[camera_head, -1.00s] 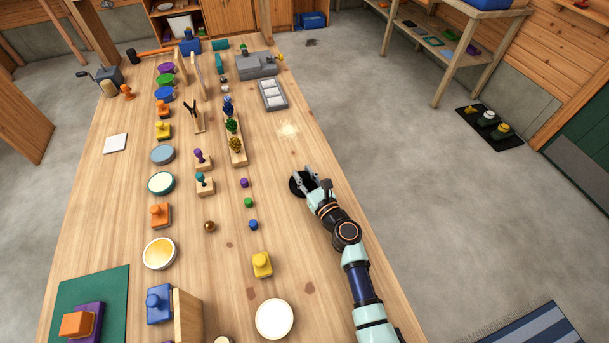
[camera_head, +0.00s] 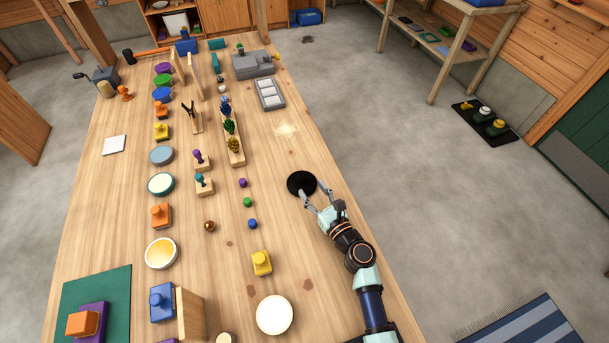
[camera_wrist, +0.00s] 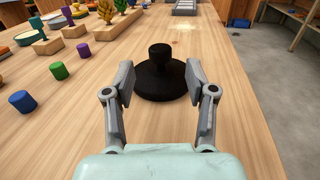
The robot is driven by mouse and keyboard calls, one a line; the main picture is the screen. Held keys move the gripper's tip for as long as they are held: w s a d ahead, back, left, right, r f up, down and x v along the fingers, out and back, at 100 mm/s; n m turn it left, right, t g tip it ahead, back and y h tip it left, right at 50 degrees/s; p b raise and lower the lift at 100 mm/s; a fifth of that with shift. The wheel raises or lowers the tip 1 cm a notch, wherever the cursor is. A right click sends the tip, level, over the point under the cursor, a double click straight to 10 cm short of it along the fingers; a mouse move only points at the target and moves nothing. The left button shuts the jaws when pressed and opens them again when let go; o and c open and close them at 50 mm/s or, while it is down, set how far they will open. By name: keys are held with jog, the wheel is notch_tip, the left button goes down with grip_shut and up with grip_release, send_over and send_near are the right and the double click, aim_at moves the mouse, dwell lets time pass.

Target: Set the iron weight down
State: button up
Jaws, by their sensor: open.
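The iron weight (camera_head: 301,183) is a black round disc with a knob on top. It stands upright on the wooden workbench (camera_head: 285,240) near its right edge. My gripper (camera_head: 318,199) is open and low over the bench, on the near side of the weight. In the wrist view its two fingers (camera_wrist: 160,88) are spread wide around the weight's near part, with visible gaps to the knob. Nothing is held.
Purple, green and blue (camera_head: 252,224) pegs stand left of the weight. A yellow block (camera_head: 261,263) and a pale round disc (camera_head: 275,315) lie nearer. A grey tray (camera_head: 270,94) is farther back. The bench around the weight is clear; its right edge is close.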

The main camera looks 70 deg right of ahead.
jog(key=v, duration=0.5)
jog(key=shift+d, duration=0.1)
